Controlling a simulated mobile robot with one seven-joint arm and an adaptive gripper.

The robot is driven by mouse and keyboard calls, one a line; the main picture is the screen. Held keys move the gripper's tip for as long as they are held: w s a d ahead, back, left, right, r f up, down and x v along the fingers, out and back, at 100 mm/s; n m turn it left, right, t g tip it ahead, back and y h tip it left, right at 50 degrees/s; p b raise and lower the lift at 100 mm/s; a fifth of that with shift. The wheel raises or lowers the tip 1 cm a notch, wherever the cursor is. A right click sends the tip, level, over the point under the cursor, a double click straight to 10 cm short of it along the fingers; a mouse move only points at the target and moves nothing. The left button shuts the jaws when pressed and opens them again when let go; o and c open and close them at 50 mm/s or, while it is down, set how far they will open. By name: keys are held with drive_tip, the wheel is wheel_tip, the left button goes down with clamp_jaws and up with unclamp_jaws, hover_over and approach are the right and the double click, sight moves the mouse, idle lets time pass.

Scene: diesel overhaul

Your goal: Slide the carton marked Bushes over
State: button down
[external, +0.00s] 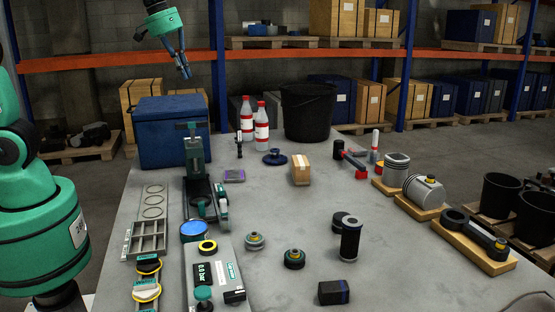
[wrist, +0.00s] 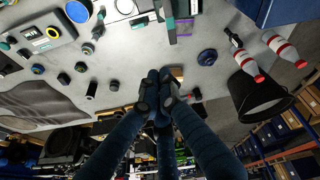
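A small brown cardboard carton (external: 301,170) with a pale tape strip stands upright in the middle of the grey table. Its marking is too small to read, but it is the only cardboard carton on the table. In the wrist view, part of the carton (wrist: 176,73) shows just beside my fingertips, the rest hidden behind them. My gripper (external: 185,73) hangs high above the back left of the table, well apart from the carton. In the wrist view, my gripper (wrist: 160,74) has its dark fingertips together with nothing between them.
A blue disc-shaped part (external: 275,157) lies left of the carton, and a red-and-black hammer (external: 350,160) lies to its right. A black bucket (external: 309,112) and white-and-red bottles (external: 262,122) stand behind. A blue crate (external: 172,135) is back left. Table in front of the carton is clear.

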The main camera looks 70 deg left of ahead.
drive_tip(key=w+a+f+n+g+p, duration=0.1)
drive_tip(key=w+a+f+n+p, duration=0.15)
drive_tip(key=w, duration=0.55)
drive_tip(key=w+a+f+n+p, duration=0.2)
drive_tip(key=w+p, duration=0.1)
drive_tip(key=w, duration=0.6)
drive_tip(key=w+a+f+n+g+p, duration=0.1)
drive_tip(key=w+a+f+n+p, duration=0.15)
drive_tip(key=w, duration=0.55)
drive_tip(key=w+a+f+n+g+p, duration=0.1)
drive_tip(key=w+a+f+n+p, duration=0.1)
drive_tip(key=w+f, duration=0.5)
drive_tip(key=w+a+f+n+p, duration=0.3)
drive_tip(key=w+f, duration=0.3)
drive_tip(key=f, duration=0.9)
drive_tip(key=shift+w+a+f+g+p, duration=0.2)
drive_tip(key=shift+w+a+g+p, duration=0.2)
drive_tip(key=shift+a+p, duration=0.5)
drive_tip(key=shift+f, duration=0.1)
